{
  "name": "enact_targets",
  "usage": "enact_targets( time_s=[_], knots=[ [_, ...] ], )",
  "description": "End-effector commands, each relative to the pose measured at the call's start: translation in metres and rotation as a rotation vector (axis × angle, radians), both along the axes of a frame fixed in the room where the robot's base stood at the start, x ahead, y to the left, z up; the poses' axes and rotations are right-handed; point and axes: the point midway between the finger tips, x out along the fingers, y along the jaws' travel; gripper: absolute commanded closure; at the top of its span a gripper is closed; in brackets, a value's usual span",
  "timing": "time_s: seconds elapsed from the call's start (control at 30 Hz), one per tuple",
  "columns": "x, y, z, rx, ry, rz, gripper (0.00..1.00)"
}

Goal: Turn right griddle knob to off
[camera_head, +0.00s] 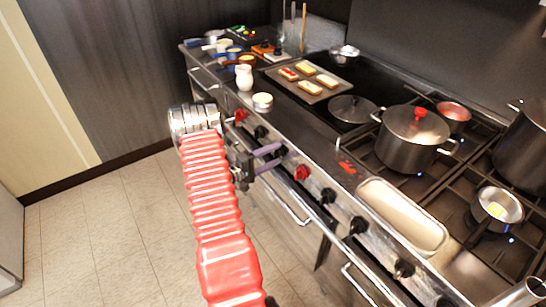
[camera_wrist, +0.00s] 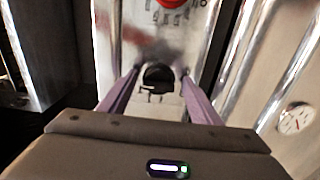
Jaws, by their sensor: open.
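My gripper (camera_head: 282,156) is open, its purple fingers reaching toward the stove's front panel. In the wrist view its fingertips (camera_wrist: 159,74) stand on either side of a black knob (camera_wrist: 158,76), with gaps at both sides. I cannot tell whether the tips are level with the knob or short of it. A red knob (camera_wrist: 178,3) is cut off at the top of the wrist view. In the head view the panel has a red knob (camera_head: 241,115), a black knob (camera_head: 260,131) and another red knob (camera_head: 302,173). The fingers partly hide the panel between these last two.
A tray of food (camera_head: 311,97) lies on the dark cooktop, behind a white jar (camera_head: 244,77). A large pot (camera_head: 408,150) and a small pan (camera_head: 497,207) stand on the burners. Oven handles (camera_head: 293,211) stick out below the panel. The tiled floor (camera_head: 105,225) at left is clear.

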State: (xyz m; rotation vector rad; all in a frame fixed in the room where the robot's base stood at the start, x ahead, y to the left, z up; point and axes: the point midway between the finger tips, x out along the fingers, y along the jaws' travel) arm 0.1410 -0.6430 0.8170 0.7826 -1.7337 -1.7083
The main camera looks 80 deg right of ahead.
Motion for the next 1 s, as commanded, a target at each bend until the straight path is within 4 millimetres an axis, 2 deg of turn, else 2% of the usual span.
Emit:
enact_targets(
  time_s=[0.27, 0.8, 1.0],
  knots=[
    [0.017, 0.017, 0.000, -0.001, 0.001, 0.003, 0.42],
    [0.078, 0.086, -0.001, 0.000, 0.000, 0.003, 0.42],
    [0.090, 0.100, -0.001, 0.000, 0.000, 0.001, 0.42]
  ],
)
